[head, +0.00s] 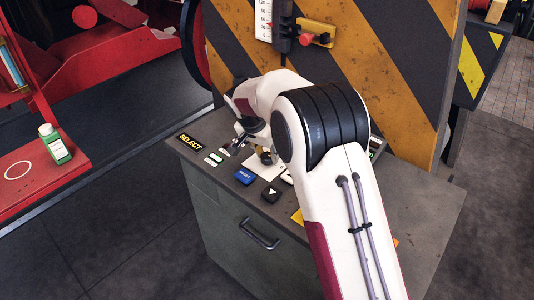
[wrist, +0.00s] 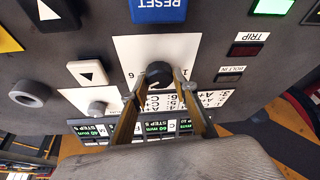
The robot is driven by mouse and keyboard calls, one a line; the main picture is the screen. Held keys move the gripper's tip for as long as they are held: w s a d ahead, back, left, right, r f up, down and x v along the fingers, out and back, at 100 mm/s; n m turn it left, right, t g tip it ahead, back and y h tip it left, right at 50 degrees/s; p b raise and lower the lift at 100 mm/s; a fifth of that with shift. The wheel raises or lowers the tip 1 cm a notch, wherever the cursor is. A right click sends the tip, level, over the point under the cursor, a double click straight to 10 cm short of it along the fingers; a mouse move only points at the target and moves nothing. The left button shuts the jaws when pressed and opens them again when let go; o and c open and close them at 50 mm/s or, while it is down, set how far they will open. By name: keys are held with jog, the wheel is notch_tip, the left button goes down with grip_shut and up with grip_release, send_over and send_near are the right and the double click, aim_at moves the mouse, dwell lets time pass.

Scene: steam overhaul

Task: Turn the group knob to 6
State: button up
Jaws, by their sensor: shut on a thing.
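The group knob (wrist: 158,72) is a round black knob on a white dial plate (wrist: 128,46) in the wrist view. A 6 is printed to its left and a 1 to its right, seen upside down. My gripper (wrist: 163,80) has its two fingers on either side of the knob and is shut on it. In the head view the dial plate (head: 270,168) shows partly below my gripper, behind the blue RESET button. The knob's pointer mark cannot be made out, so the number it points to cannot be told.
A SELECT label (head: 190,142) is at the console's left. A striped board (head: 375,70) rises behind the console.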

jog(key=shift+m+h, duration=0.3)
jog(key=shift+m, duration=0.5)
jog(key=o, duration=1.1)
jog(key=shift+r, duration=0.1)
jog(key=shift+v, duration=0.8)
jog(key=s+a, duration=0.2)
jog(key=s, duration=0.1)
jog(key=s+a, duration=0.3)
jog(key=s+a+r, duration=0.1)
jog(key=s+a, duration=0.2)
jog(key=shift+s+a, duration=0.15)
jog(key=shift+a, duration=0.05)
